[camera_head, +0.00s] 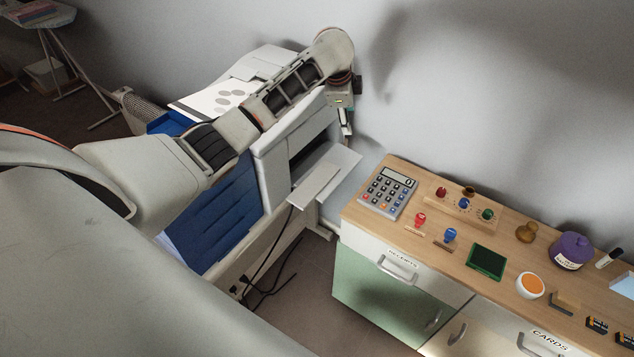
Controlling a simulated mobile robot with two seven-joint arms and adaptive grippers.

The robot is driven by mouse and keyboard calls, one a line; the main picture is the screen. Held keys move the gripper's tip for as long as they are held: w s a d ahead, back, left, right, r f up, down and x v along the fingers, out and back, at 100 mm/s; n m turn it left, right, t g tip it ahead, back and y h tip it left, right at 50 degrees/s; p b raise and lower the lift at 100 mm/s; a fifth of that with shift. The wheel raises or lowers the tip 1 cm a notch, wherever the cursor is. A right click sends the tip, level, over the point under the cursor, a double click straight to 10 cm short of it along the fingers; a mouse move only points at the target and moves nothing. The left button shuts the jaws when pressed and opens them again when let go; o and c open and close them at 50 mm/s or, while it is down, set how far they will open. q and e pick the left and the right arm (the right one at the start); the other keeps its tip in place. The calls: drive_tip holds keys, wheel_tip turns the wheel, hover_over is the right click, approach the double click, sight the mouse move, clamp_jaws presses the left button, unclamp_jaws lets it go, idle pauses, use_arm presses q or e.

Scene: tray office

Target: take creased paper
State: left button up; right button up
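My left arm reaches in from the left across a large white and blue printer (305,135). My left gripper (346,128) hangs down at the printer's far right side, by the wall and above the output tray (328,177). It is small and seen from the side, so I cannot tell whether it is open or holds anything. The visible part of the tray looks bare. No creased paper can be made out; my arm hides part of the printer. A white sheet or panel with grey ovals (222,99) lies on the printer's top. My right gripper is not in view.
Black cables (268,284) lie on the floor between. The wall is close behind.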

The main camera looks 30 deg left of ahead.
use_arm(q)
drive_tip(key=s+m, duration=0.2)
drive_tip(key=m, duration=0.4)
drive_tip(key=m+g+y+b, duration=0.15)
drive_tip(key=m+g, duration=0.35)
drive_tip(key=m, duration=1.2)
approach(303, 195)
drive_tip(key=shift+w+a+f+h+b, duration=0.1)
drive_tip(key=shift+a+h+b, duration=0.2)
drive_tip(key=shift+b, duration=0.1)
drive_tip(key=shift+f, duration=0.25)
drive_tip(key=f, duration=0.2)
drive_tip(key=f+b, duration=0.1)
drive_tip(key=f, duration=0.4)
drive_tip(key=shift+a+f, duration=0.15)
drive_tip(key=shift+a, duration=0.2)
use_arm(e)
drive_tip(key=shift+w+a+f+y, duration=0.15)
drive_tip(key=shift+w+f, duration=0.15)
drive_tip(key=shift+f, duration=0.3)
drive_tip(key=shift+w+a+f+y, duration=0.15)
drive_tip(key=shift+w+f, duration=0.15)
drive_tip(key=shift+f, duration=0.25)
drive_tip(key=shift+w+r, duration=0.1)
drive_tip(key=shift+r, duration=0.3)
use_arm(q)
drive_tip(key=shift+f, duration=0.2)
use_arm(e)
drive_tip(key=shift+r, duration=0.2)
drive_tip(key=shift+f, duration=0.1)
